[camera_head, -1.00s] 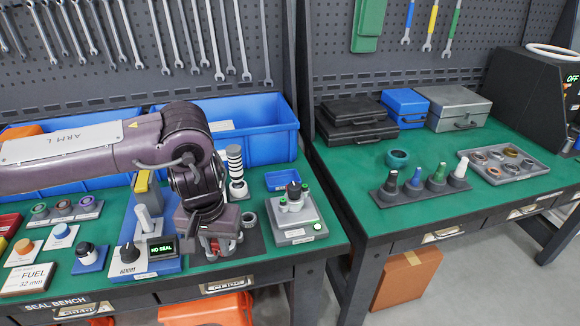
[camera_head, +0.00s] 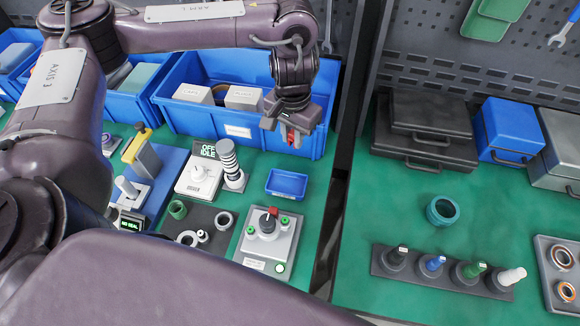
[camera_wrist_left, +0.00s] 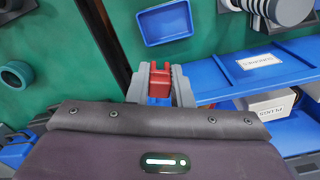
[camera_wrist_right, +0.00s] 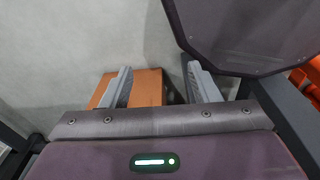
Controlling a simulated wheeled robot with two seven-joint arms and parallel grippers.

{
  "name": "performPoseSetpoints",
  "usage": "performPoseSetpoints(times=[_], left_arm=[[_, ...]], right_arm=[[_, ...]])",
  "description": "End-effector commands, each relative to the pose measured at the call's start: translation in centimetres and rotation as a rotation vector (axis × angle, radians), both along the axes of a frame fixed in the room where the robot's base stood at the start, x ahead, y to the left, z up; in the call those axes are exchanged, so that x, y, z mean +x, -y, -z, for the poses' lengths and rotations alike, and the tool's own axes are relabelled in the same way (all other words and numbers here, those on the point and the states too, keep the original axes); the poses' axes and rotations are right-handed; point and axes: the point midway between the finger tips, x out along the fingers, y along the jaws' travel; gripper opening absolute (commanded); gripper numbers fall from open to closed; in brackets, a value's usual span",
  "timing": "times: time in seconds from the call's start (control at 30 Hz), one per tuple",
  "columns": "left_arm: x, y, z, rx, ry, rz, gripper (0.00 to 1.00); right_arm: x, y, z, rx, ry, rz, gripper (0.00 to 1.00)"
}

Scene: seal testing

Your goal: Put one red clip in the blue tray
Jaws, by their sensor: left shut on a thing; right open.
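The small blue tray (camera_head: 286,184) lies flat on the green bench and looks empty. It also shows at the top of the left wrist view (camera_wrist_left: 165,22). My left gripper (camera_head: 287,130) is shut on a red clip (camera_head: 291,137), in the air beyond the tray and in front of the large blue bin. In the left wrist view the red clip (camera_wrist_left: 163,62) sits between the grey fingers, with the tray just above it in the picture, apart from it. My right gripper (camera_wrist_right: 155,78) is open and empty, above the floor.
A large blue bin (camera_head: 235,143) with white boxes stands behind the tray. A grey test fixture (camera_head: 268,245) with a red part on top stands in front of it. A grey post of stacked rings (camera_head: 231,165) is left of the tray. A gap between benches lies right.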

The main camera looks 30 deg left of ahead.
Motion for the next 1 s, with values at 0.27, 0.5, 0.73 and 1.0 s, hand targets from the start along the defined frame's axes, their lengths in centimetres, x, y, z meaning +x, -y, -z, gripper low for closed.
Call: performPoseSetpoints(times=[0.27,0.5,0.73,1.0], left_arm=[[-0.3,-1.2,-2.2,0.002,-0.025,0.029,0.00],[-0.5,-1.2,2.2,0.000,-0.034,0.031,0.00],[-0.6,-1.2,8.6,0.000,-0.033,0.031,0.00],[-0.4,-1.2,13.7,0.002,-0.028,0.032,0.00]], right_arm=[[-2.4,-1.7,-4.2,0.020,-0.033,-0.003,0.55],[-1.3,-1.3,-2.9,0.015,-0.019,-0.003,0.55],[-0.3,-0.5,-0.8,0.007,-0.003,0.001,0.55],[-0.8,-0.4,1.3,0.005,-0.009,0.002,0.55]])
